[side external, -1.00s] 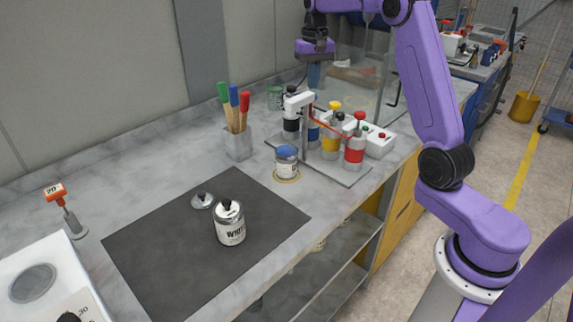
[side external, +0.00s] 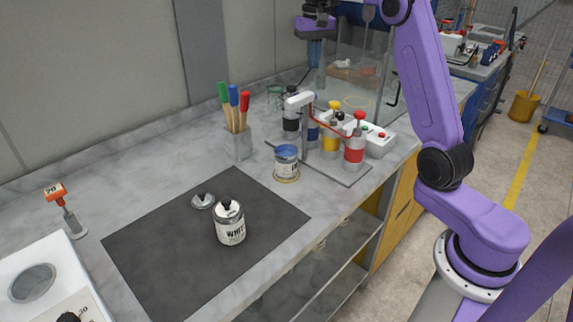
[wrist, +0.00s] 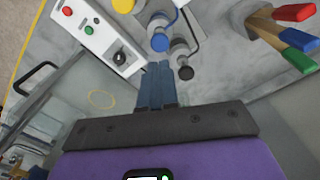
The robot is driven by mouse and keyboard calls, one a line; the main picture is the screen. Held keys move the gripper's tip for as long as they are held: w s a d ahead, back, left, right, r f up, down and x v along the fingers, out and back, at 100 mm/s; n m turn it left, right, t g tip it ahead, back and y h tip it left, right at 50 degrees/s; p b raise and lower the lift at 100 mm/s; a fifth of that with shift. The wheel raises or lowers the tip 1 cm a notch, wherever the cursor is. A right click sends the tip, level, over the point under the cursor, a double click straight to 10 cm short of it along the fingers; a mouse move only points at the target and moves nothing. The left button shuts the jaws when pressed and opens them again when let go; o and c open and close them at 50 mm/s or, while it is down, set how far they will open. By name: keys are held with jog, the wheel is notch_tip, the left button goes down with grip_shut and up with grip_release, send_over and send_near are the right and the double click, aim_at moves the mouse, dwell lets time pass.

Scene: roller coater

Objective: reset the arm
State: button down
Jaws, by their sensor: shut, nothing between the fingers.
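My gripper (side external: 315,50) hangs at the top of the side view, high above the back of the bench. It points down in front of the glass enclosure, behind the pump stand. In the wrist view its blue fingers (wrist: 157,85) are together with nothing between them. It touches nothing that I can see.
The pump stand (side external: 302,99) holds several colour bottles beside a white control box (side external: 379,141). An open blue paint can (side external: 286,160) stands in front. A white paint can (side external: 230,223) and a lid (side external: 203,200) sit on the dark mat (side external: 150,255).

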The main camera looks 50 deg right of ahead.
jog(key=s+a+n, duration=0.1)
jog(key=a, duration=0.2)
jog(key=s+a+n, duration=0.1)
jog(key=a, duration=0.3)
jog(key=s+a+f+n, duration=0.1)
jog(key=a+n, duration=0.1)
jog(key=a, duration=0.2)
jog(key=shift+s+a+f, duration=0.1)
jog(key=shift+s+a, duration=0.1)
jog(key=shift+s, duration=0.05)
jog(key=s+a+f+n, duration=0.3)
jog(key=s+a+n, duration=0.25)
jog(key=s, duration=0.55)
jog(key=s+a+f+n, duration=0.35)
jog(key=s+a, duration=0.35)
jog(key=s, duration=0.3)
jog(key=s+d+f+n, duration=0.1)
jog(key=s+f+n, duration=0.1)
jog(key=s, duration=0.5)
jog(key=s+d+f+n, duration=0.2)
jog(key=s+n, duration=0.1)
jog(key=s, duration=0.3)
jog(key=shift+s+n, duration=0.3)
jog(key=shift+s, duration=0.05)
